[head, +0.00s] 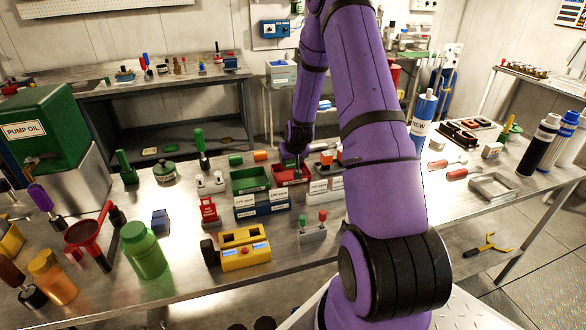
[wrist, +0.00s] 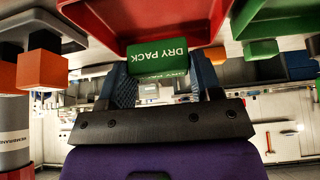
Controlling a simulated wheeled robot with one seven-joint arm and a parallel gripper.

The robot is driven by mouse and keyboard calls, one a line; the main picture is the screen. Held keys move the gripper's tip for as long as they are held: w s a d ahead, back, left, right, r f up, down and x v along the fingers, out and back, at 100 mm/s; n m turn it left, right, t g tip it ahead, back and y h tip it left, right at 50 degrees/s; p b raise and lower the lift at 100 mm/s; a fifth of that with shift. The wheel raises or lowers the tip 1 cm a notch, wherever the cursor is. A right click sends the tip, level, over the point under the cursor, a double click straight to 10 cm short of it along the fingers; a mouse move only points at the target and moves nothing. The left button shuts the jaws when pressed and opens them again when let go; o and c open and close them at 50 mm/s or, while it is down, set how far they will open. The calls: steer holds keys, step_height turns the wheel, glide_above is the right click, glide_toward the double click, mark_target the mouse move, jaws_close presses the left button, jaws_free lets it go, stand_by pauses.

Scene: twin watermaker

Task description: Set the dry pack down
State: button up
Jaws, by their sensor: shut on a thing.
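The dry pack (wrist: 158,58) is a small green block with white lettering, seen in the wrist view between the two blue fingers of my gripper (wrist: 163,75). My gripper is shut on it. The wrist view looks upside down, and a red tray (wrist: 150,14) fills its top edge, close to the pack. In the head view my gripper (head: 291,168) points down at the red tray (head: 304,181) in the middle of the bench. The pack is too small and covered to make out there. I cannot tell whether the pack touches the tray.
A green tray (head: 250,182) stands left of the red one, with a blue tray (head: 262,207) in front and white labelled boxes (head: 325,190) to the right. Orange blocks (wrist: 42,70) are near my gripper. A yellow device (head: 245,257) and a green bottle (head: 143,252) stand nearer the front.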

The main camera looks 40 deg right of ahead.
mark_target(292, 165)
step_height(292, 165, down, 3)
steer(key=shift+d+f, duration=0.1)
steer(key=shift+f, duration=0.3)
steer(key=shift+f, duration=0.15)
steer(key=o, duration=0.9)
